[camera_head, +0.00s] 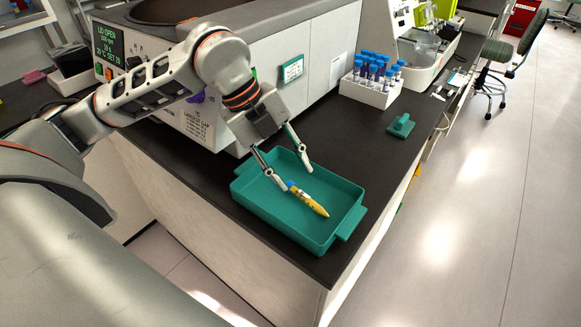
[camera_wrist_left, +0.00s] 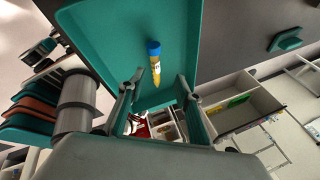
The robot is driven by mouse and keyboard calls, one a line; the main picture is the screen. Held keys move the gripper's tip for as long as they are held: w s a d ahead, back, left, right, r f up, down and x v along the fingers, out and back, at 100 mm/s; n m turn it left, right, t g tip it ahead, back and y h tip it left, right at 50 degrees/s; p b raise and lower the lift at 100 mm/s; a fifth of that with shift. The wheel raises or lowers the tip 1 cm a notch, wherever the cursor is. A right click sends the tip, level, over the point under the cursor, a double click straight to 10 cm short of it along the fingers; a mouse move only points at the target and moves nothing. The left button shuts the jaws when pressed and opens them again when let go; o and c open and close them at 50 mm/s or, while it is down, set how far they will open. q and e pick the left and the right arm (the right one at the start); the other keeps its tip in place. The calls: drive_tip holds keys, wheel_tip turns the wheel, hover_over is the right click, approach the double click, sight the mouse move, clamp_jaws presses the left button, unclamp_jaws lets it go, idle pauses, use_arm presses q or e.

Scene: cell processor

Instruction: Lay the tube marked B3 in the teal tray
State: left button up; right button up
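The teal tray (camera_head: 345,213) sits near the corner of the dark counter. A yellow tube with a blue cap (camera_head: 310,201) lies on its side inside it, and I cannot read its mark with certainty. My left gripper (camera_head: 296,178) is over the tray, with its two fingers spread apart at the capped end of the tube. In the left wrist view the tube (camera_wrist_left: 155,66) lies against the tray floor (camera_wrist_left: 110,45), and the fingers (camera_wrist_left: 157,85) are apart with no contact on the tube visible. My right gripper is in neither view.
A large machine (camera_head: 250,62) with a lit screen stands behind the tray. A white rack (camera_head: 372,93) with several blue-capped tubes stands further along the counter. A small teal object (camera_head: 400,126) lies near the counter edge, with bare counter between it and the tray.

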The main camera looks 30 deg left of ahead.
use_arm(q)
drive_tip(key=shift+r, duration=0.1)
drive_tip(key=v, duration=1.1)
drive_tip(key=shift+a+r, duration=0.2)
drive_tip(key=shift+r, duration=0.15)
drive_tip(key=shift+s+f, duration=0.1)
drive_tip(key=shift+s, duration=0.05)
